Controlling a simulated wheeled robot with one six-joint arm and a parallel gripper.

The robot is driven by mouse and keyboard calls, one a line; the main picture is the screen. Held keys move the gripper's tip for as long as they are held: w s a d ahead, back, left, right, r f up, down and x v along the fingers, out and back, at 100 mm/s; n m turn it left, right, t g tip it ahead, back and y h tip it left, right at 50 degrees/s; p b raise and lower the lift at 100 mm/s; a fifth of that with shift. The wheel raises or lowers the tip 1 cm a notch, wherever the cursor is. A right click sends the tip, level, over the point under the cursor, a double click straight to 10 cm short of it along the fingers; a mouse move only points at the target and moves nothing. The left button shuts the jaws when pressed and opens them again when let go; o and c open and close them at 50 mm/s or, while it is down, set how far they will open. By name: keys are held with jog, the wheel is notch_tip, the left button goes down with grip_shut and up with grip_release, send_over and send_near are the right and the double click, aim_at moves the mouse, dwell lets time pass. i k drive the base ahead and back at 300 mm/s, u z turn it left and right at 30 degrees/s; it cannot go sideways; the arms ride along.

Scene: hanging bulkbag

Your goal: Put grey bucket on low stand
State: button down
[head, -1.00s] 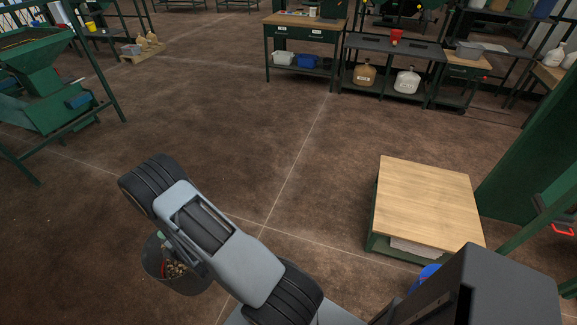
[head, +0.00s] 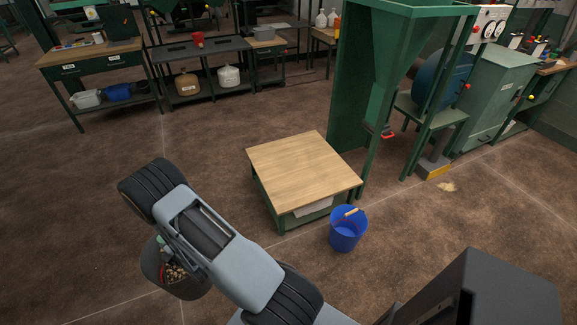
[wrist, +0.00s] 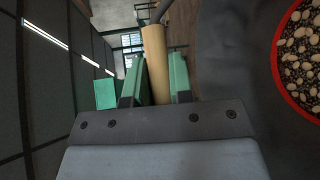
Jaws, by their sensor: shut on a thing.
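The grey bucket (head: 186,288) hangs below my arm at the lower left of the head view, with pale lumps and a red ring inside. In the wrist view its dark wall (wrist: 235,70) fills the right side. My gripper (wrist: 156,85) is shut on the bucket's wooden handle grip (wrist: 155,50), which lies between the green fingers. The low stand (head: 303,168) has a bare wooden top and a green frame. It is ahead and to the right of the bucket, clearly apart from it.
A blue bucket (head: 347,229) stands on the floor at the stand's near right corner. A green hopper frame (head: 385,90) rises just behind the stand. Workbenches (head: 105,62) line the back. Brown floor lies open left of the stand.

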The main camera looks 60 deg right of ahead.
aim_at(294, 168)
jog(key=z, duration=1.45)
jog(key=i, duration=1.45)
